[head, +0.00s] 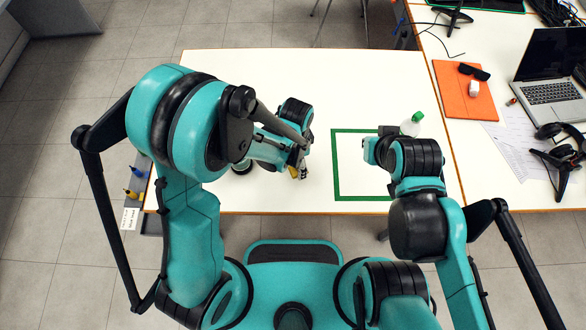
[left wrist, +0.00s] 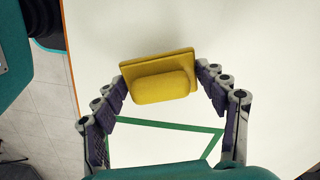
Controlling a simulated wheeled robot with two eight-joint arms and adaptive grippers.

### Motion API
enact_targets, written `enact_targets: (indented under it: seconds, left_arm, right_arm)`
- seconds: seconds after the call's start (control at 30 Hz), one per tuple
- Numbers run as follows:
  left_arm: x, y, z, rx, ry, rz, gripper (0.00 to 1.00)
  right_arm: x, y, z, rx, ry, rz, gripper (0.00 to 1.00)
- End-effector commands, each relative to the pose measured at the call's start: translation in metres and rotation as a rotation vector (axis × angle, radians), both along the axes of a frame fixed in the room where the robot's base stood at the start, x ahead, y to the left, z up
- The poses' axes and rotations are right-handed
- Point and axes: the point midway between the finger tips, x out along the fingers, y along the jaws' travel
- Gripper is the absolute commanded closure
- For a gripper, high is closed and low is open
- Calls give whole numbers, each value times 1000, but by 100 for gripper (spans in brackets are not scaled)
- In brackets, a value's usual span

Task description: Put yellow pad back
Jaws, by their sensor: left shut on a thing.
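The yellow pad (left wrist: 160,77), a flat square plate with a rounded block on it, is held between the fingers of my left gripper (left wrist: 160,92) in the left wrist view. In the head view only a small yellow part of the pad (head: 293,173) shows by my left gripper (head: 300,168), left of the green square outline (head: 336,170). I cannot tell its height above the white table (head: 300,70). The green outline also shows below the pad in the left wrist view (left wrist: 165,125). My right gripper is hidden by its own arm, over the right part of the outline.
A bottle with a green cap (head: 412,124) stands beside my right arm. A side holder (head: 137,185) with yellow and blue items hangs at the table's left edge. The right table holds an orange folder (head: 464,95) and a laptop (head: 550,75). The back of the white table is clear.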

Motion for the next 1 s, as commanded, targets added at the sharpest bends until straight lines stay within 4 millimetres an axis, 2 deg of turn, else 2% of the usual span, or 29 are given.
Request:
enact_targets:
  seconds: [0.17, 0.4, 0.8, 0.83, 0.9, 1.0]
  left_arm:
    - [-1, 7, -9, 0, 0, -1, 64]
    - [-1, 6, -44, 0, 0, -2, 64]
    - [-1, 6, -48, 0, 0, -2, 64]
    - [-1, 6, -47, 0, 0, -2, 22]
    - [-1, 6, -46, 0, 0, -1, 7]
    - [-1, 6, -46, 0, 0, -1, 7]
  right_arm:
    - [0, 0, -5, 0, 0, 0, 100]
    - [0, 0, -22, 0, 0, 0, 100]
    - [0, 0, -25, 0, 0, 0, 100]
    - [0, 0, -24, 0, 0, 0, 100]
    - [0, 0, -23, 0, 0, 0, 100]
    - [0, 0, -23, 0, 0, 0, 100]
